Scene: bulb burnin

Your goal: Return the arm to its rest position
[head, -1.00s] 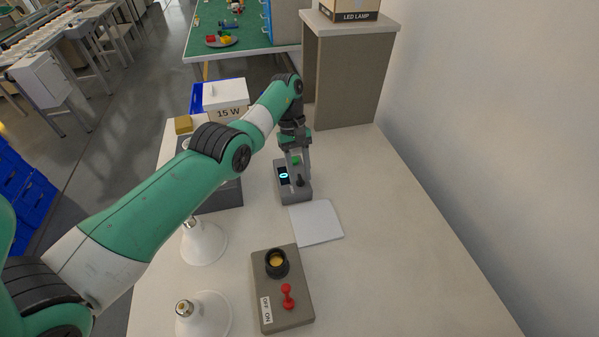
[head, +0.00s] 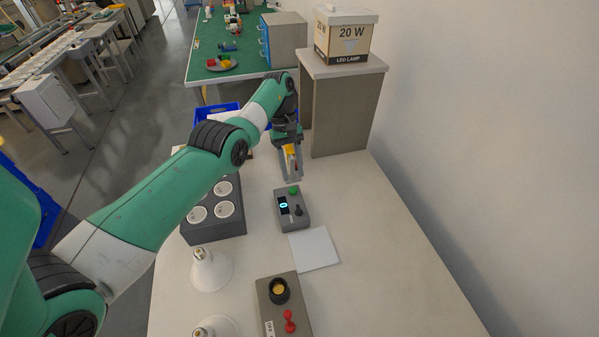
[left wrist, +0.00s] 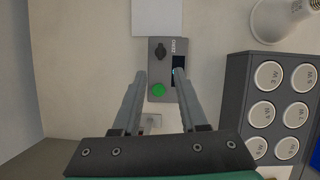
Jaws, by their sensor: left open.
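My left arm (head: 150,205) reaches in from the left across the bench. Its gripper (head: 291,180) is open and empty, pointing down above and just behind the small grey box (head: 292,208) with a green button, a black knob and a lit blue display. In the left wrist view the two fingers (left wrist: 155,80) are apart over the box (left wrist: 164,60), with the green button (left wrist: 159,90) showing between them. My right gripper is in neither view.
A dark socket block (head: 222,212) stands left of the box. White bulbs (head: 210,270) stand at the front left, near a switch box (head: 283,305). A white pad (head: 314,249) lies in front. A lamp carton (head: 345,36) sits on a back pedestal. The bench's right side is clear.

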